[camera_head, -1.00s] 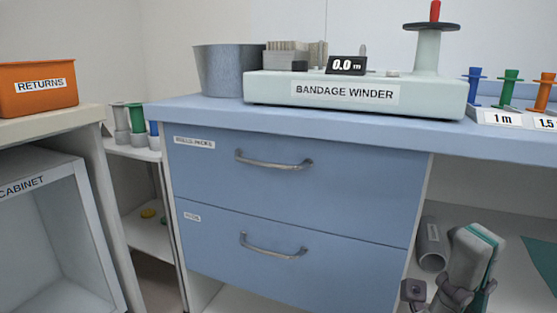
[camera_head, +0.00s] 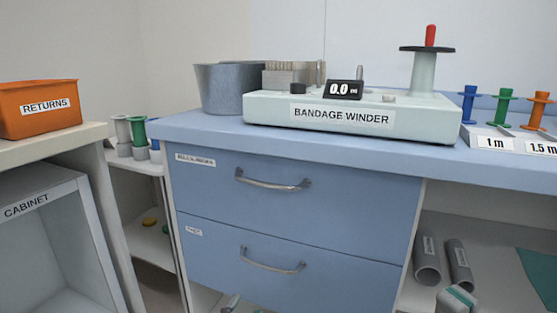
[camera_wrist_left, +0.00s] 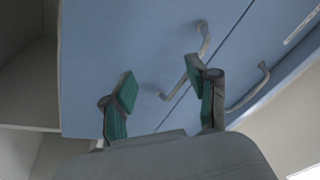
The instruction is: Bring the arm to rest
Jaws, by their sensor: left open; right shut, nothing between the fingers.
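My right gripper (camera_head: 457,301) shows only in part at the bottom right edge of the head view, low in front of the open shelf; its fingers are mostly cut off by the frame, and it is shut with nothing held. My left gripper (camera_wrist_left: 162,92) is open and empty in the left wrist view, its two green-padded fingers apart in front of the blue drawer fronts (camera_wrist_left: 110,40). A small grey piece at the bottom middle of the head view is too cut off to identify surely.
The blue drawer unit (camera_head: 300,225) has two shut drawers with bar handles. On its top stand the bandage winder (camera_head: 345,118), a grey bin (camera_head: 222,90) and coloured spools (camera_head: 503,105). An orange returns box (camera_head: 40,106) stands left. Grey tubes (camera_head: 427,262) lie on the right shelf.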

